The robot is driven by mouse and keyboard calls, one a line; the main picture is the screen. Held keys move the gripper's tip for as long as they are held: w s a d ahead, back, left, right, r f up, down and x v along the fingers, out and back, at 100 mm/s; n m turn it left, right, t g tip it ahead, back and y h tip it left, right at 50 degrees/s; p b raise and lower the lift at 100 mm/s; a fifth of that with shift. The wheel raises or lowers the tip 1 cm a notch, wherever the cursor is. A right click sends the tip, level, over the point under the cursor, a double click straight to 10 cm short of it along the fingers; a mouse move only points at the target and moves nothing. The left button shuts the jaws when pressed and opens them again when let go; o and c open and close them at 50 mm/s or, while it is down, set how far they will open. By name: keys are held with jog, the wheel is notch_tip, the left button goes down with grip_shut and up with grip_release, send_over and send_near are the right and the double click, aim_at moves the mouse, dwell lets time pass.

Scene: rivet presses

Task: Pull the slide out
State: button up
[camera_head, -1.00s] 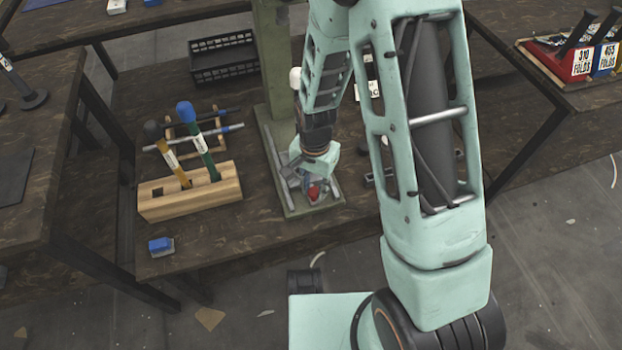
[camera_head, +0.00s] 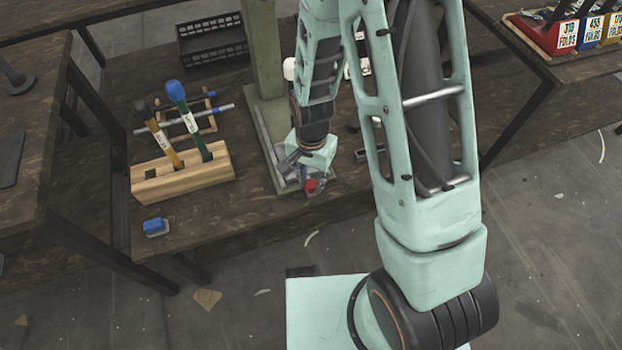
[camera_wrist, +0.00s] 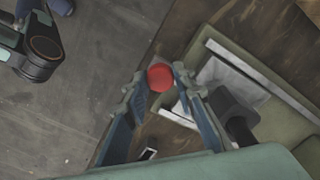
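The rivet press has a green column (camera_head: 265,50) and a green base plate (camera_head: 268,135) on the brown bench. A red knob (camera_head: 311,185) shows at the front of the base, under my gripper (camera_head: 308,182). In the wrist view the red knob (camera_wrist: 160,77) sits between the two fingertips of my gripper (camera_wrist: 160,79), which look closed against it. Behind the knob are a pale metal slide part (camera_wrist: 192,104) and a dark cylinder (camera_wrist: 235,112) over the green base (camera_wrist: 290,122). The join between knob and slide is partly hidden by a finger.
A wooden block (camera_head: 185,174) holds a yellow and a green-handled tool to the left. A small blue-topped block (camera_head: 155,227) lies near the bench front. A black crate (camera_head: 212,42) stands behind. Colored bins (camera_head: 565,35) are on the right bench. Open floor lies in front.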

jog(key=o, duration=0.4)
jog(key=shift+s+d, duration=0.1)
jog(key=shift+s, duration=0.25)
jog(key=shift+w, duration=0.1)
jog(key=shift+r, duration=0.15)
notch_tip(320, 180, up, 12)
jog(key=shift+f, duration=0.1)
dwell(0.4)
